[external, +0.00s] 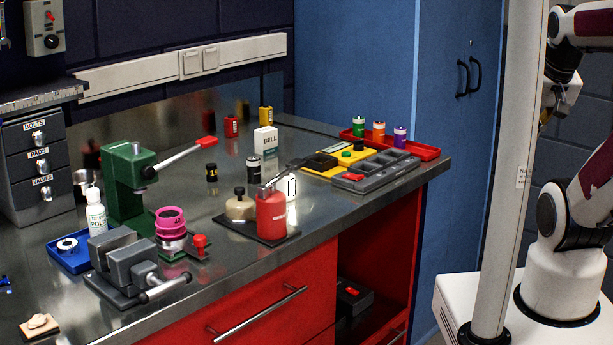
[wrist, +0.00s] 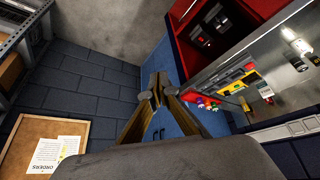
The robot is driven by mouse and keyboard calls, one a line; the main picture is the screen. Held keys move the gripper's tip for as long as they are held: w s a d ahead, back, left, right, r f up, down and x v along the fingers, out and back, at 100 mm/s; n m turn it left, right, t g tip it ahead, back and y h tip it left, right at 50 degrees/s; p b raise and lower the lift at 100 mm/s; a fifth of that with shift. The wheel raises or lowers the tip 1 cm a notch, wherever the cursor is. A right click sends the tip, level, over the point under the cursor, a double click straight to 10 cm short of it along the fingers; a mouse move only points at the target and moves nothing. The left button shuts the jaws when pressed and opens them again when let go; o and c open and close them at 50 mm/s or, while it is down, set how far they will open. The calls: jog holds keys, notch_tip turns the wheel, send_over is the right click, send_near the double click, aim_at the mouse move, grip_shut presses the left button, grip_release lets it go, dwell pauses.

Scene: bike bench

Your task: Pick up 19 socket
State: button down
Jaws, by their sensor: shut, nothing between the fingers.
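A short black cylinder (external: 211,172) with yellow marking stands upright on the metal bench, right of the green press. It looks like a socket, but I cannot read its number. Another dark cylinder (external: 254,168) with a pale band stands in front of the white BELL box. I cannot tell which, if either, is the 19 socket. My gripper (wrist: 155,90) is shut and empty, in the air well right of the bench.
The green press (external: 125,185), grey vise (external: 122,262) and red bottle (external: 271,215) stand on the bench. A grey tray (external: 375,172), yellow tray (external: 325,168) and red tray (external: 425,152) with small bottles lie at its right end. A blue cabinet (external: 355,70) stands behind.

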jog(key=c, duration=1.8)
grip_release()
jog(key=shift+w+a, duration=0.1)
